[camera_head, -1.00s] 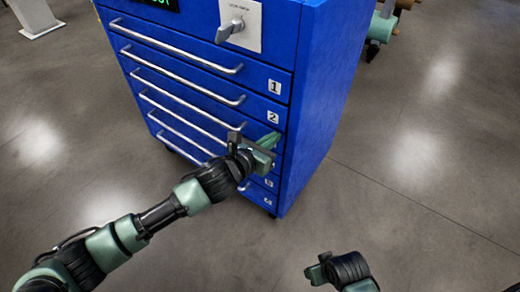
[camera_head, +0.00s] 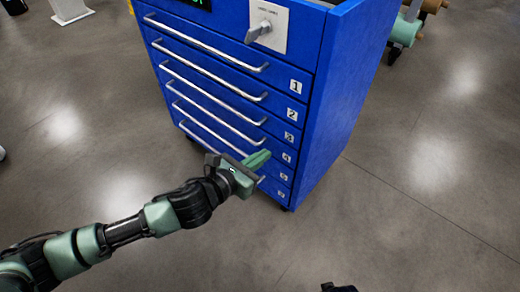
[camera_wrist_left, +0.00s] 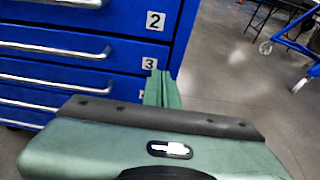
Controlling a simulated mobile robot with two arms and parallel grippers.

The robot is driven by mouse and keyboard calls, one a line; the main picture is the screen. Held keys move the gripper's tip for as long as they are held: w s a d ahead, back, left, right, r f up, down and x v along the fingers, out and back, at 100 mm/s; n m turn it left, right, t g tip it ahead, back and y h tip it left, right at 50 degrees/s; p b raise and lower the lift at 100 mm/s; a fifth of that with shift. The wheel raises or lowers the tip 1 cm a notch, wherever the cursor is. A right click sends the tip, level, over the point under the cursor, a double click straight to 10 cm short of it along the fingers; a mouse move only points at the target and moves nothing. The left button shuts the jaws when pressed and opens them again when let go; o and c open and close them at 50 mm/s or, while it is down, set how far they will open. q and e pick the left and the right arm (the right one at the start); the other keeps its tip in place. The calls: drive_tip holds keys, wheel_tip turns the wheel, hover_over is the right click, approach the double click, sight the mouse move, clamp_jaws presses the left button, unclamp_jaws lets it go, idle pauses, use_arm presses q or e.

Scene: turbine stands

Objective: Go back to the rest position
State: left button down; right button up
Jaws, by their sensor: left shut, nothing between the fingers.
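My left gripper (camera_head: 258,160) reaches in from the left in the head view, in front of the lower drawers of the blue cabinet (camera_head: 340,90). Its green fingers are together with nothing between them. In the left wrist view the closed fingers (camera_wrist_left: 162,90) point toward the cabinet's right edge, near the number 3 label. I cannot tell from these views whether they touch the cabinet. Only a small dark tip of my right arm shows at the bottom edge of the head view; its fingers cannot be made out.
The cabinet has several numbered drawers, all shut, with silver bar handles (camera_head: 205,50). A lever on a white plate (camera_head: 268,27) is at its top. The floor to the right is open.

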use_arm(q)
drive_tip(key=shift+s+a, duration=0.1)
drive_tip(key=shift+a, duration=0.05)
use_arm(e)
drive_tip(key=shift+f, duration=0.15)
